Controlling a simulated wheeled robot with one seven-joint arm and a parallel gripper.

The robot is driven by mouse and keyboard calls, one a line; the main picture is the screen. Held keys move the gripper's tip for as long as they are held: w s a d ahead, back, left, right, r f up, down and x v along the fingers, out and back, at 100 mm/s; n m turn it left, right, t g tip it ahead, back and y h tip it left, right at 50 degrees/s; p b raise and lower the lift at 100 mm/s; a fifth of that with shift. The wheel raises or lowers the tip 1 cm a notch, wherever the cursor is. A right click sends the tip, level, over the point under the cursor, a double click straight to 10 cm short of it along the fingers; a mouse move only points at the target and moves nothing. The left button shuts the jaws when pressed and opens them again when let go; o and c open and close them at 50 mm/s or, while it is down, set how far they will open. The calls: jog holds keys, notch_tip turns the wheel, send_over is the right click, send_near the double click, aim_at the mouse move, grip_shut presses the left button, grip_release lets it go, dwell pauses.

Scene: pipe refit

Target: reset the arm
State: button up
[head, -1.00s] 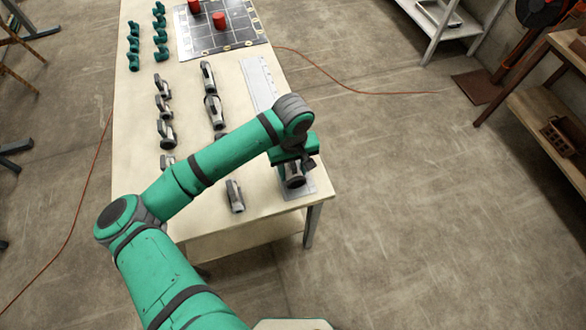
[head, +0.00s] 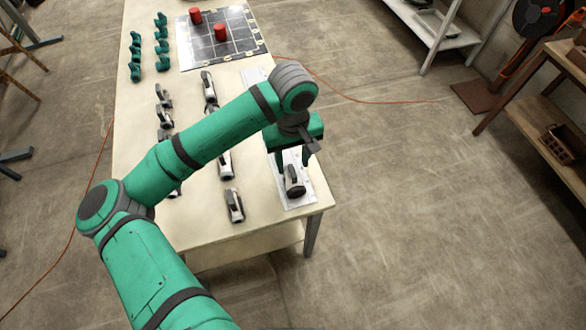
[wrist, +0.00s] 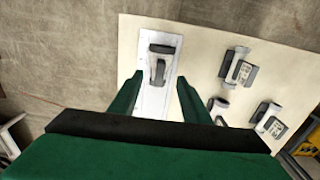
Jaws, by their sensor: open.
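My arm (head: 215,130) reaches over the table, with my green gripper (head: 293,160) above its near right corner. The gripper is open and empty, and its two fingers point down, apart from each other. In the wrist view the fitting (wrist: 160,66) shows between and beyond the fingertips (wrist: 160,80), on the plate (wrist: 153,101). There is a visible gap between gripper and fitting in the head view.
Green fittings (head: 162,62) and a dark grid board (head: 245,48) with red cylinders (head: 221,32) are at the far end. Open floor (head: 420,200) lies right of the table (head: 140,110).

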jog(key=shift+r, duration=0.85)
